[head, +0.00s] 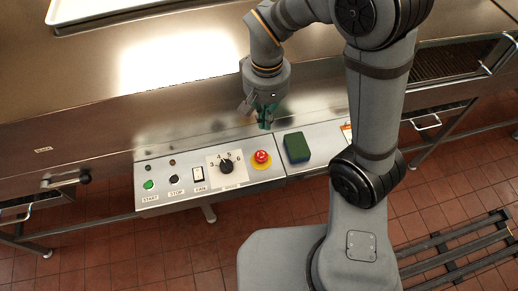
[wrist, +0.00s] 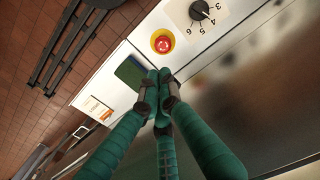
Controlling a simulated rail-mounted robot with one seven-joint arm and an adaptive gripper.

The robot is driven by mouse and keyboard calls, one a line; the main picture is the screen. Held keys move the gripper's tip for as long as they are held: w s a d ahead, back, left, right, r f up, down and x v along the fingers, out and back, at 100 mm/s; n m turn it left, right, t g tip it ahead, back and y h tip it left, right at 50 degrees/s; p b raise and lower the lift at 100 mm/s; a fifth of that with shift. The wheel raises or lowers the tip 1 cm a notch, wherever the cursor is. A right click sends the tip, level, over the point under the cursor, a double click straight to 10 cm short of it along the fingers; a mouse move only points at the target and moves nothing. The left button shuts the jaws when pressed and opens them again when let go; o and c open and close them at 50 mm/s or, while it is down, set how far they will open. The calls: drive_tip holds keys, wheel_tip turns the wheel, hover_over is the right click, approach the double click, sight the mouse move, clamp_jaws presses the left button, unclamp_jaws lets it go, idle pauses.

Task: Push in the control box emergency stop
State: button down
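The emergency stop is a red button (head: 261,157) on a yellow ring, on the sloped control box (head: 205,198) in the head view. It also shows in the wrist view as a red button (wrist: 162,44) at the top middle. My gripper (head: 265,121) is above and just behind the button in the head view, pointing down. In the wrist view its green fingers (wrist: 160,82) come together at their tips with nothing between them. The tips appear apart from the button, between it and the lower steel surface. Whether the button is pushed in cannot be told.
A green and dark sponge-like block (head: 297,147) lies right of the button. Left of it are a black dial (head: 226,166), a FAN switch (head: 198,174), a black STOP button (head: 174,179) and a green START button (head: 149,184). A white tray (head: 95,10) rests on the steel top.

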sight(265, 156)
drive_tip(key=shift+f, duration=0.1)
wheel_tip(265, 156, down, 14)
drive_tip(key=shift+r, duration=0.1)
idle(0.4)
wheel_tip(265, 156, down, 2)
drive_tip(key=b, duration=0.2)
drive_tip(key=shift+b, duration=0.4)
drive_tip(key=shift+s+f, duration=0.15)
drive_tip(key=shift+f, duration=0.05)
drive_tip(key=shift+s+d, duration=0.15)
drive_tip(key=shift+s, duration=0.05)
drive_tip(key=shift+r, duration=0.3)
wheel_tip(265, 156, up, 14)
drive_tip(key=p, duration=0.3)
drive_tip(key=shift+w, duration=0.35)
